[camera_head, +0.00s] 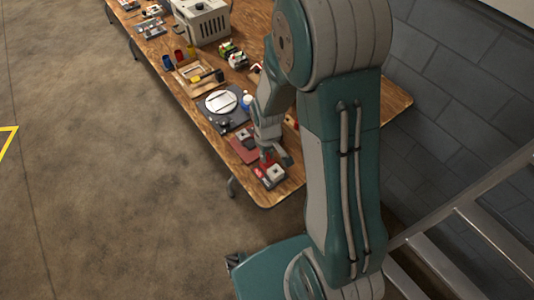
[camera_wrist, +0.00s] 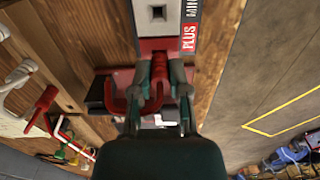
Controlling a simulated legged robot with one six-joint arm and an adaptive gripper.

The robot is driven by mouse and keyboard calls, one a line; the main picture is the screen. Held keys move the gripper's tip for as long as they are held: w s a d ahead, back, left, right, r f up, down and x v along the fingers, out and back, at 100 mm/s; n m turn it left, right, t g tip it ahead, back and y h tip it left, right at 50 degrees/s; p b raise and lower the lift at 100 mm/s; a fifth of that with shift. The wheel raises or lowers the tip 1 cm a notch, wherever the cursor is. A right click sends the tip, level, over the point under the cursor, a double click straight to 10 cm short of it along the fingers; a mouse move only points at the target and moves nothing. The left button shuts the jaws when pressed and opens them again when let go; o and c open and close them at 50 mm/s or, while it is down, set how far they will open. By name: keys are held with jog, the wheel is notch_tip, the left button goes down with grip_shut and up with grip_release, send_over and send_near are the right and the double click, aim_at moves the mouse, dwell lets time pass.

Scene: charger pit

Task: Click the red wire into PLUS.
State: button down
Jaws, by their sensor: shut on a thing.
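My gripper (camera_head: 272,156) is low over the near end of the wooden table. In the wrist view my gripper (camera_wrist: 158,84) has its two fingers closed on the red wire (camera_wrist: 133,103), a thick piece that curves out to the left of the fingers. Just beyond the fingertips is a pale block with a dark square hole (camera_wrist: 158,13). Beside it a red label reading PLUS (camera_wrist: 189,37) adjoins a black one, partly cut off, starting MIN. The block also shows in the head view (camera_head: 274,173).
Another red hook-shaped piece (camera_wrist: 42,108) is at the left in the wrist view. On the table (camera_head: 237,175) are a white round plate (camera_head: 221,102), a wooden tray (camera_head: 189,75) and a grey box (camera_head: 203,20). Open floor (camera_head: 90,150) lies left of the table.

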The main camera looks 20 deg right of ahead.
jog(key=c, duration=1.1)
grip_release()
jog(key=shift+c, duration=0.2)
grip_shut()
jog(key=shift+f, duration=0.25)
jog(key=o, duration=0.6)
grip_release()
